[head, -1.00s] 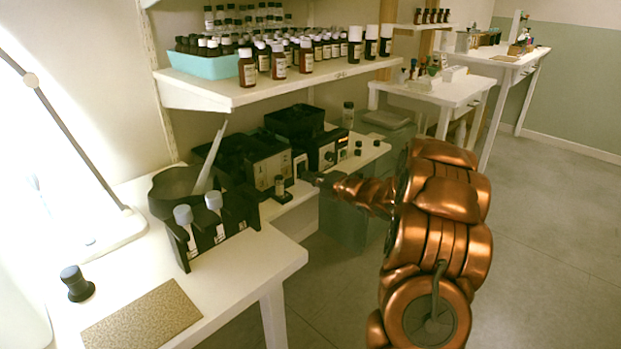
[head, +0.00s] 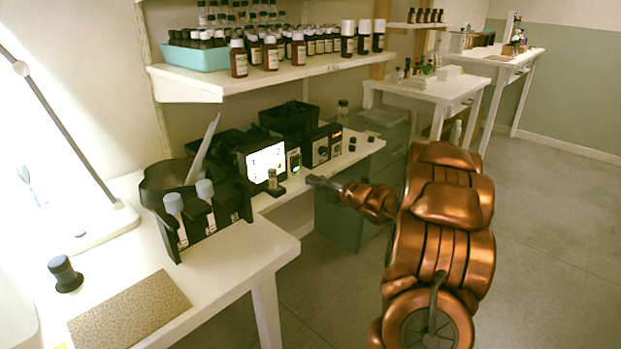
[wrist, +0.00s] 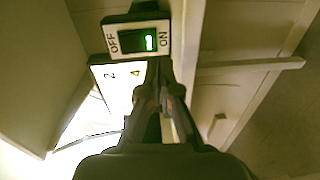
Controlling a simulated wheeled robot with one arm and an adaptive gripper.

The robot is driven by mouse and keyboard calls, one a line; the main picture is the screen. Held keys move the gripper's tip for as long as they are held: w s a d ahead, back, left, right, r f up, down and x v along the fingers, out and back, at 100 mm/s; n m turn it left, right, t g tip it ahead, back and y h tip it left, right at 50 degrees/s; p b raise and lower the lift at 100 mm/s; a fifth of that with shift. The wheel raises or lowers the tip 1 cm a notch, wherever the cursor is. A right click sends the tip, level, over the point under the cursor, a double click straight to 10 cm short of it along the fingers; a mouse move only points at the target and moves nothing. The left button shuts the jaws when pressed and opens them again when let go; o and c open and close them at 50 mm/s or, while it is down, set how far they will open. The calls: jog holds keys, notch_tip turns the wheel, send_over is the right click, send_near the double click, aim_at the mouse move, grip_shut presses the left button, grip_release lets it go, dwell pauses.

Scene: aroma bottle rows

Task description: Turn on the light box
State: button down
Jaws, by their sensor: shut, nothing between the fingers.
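The light box (head: 264,162) stands on the low white bench, and its front panel glows bright white. In the wrist view its lit panel (wrist: 122,82) shows numerals. A switch plate (head: 294,161) stands just right of the panel; the wrist view shows its green lit rocker (wrist: 137,41) between the words OFF and ON. My gripper (head: 314,181) is shut and empty, in front of the bench and a little right of and below the switch. In the wrist view my gripper (wrist: 163,75) points up toward the switch, with its fingertips just short of it.
A small vial on a dark stand (head: 273,182) is in front of the light box. A black device with knobs (head: 322,146) stands to the right. A shelf (head: 225,86) with several bottles hangs above. A black holder (head: 215,228) stands at the left. The floor at right is clear.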

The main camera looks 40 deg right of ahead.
jog(key=v, duration=0.8)
jog(key=shift+s+d+f+p, duration=0.25)
jog(key=shift+s+f+p, duration=0.1)
jog(key=shift+f, duration=0.45)
